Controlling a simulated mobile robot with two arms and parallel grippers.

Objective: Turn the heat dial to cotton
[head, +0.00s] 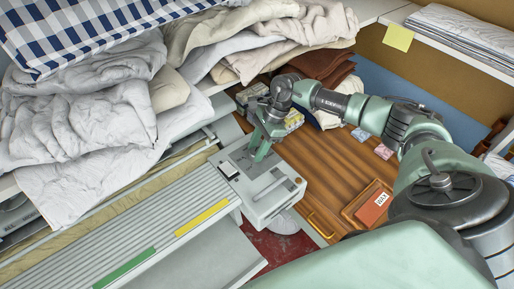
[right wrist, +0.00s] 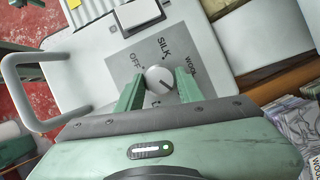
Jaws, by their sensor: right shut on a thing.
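The heat dial (right wrist: 159,79) is a round pale knob on a grey plate (right wrist: 128,62) in the right wrist view. OFF, SILK and WOOL are printed around it; the lettering nearest my gripper is mostly hidden, and no COTTON label is readable. A dark line marks the knob's face, slanting toward the lower right. My right gripper (right wrist: 159,88) is shut on the dial, one green finger on each side. In the head view my right gripper (head: 262,152) reaches down onto the ironer's control box (head: 258,208) and hides the dial. My left gripper is not in view.
A grey handle (right wrist: 22,92) stands out from the box's side. A white switch (head: 228,168) sits beside the dial plate. Crumpled white linen (head: 85,120) lies above the ironer at left.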

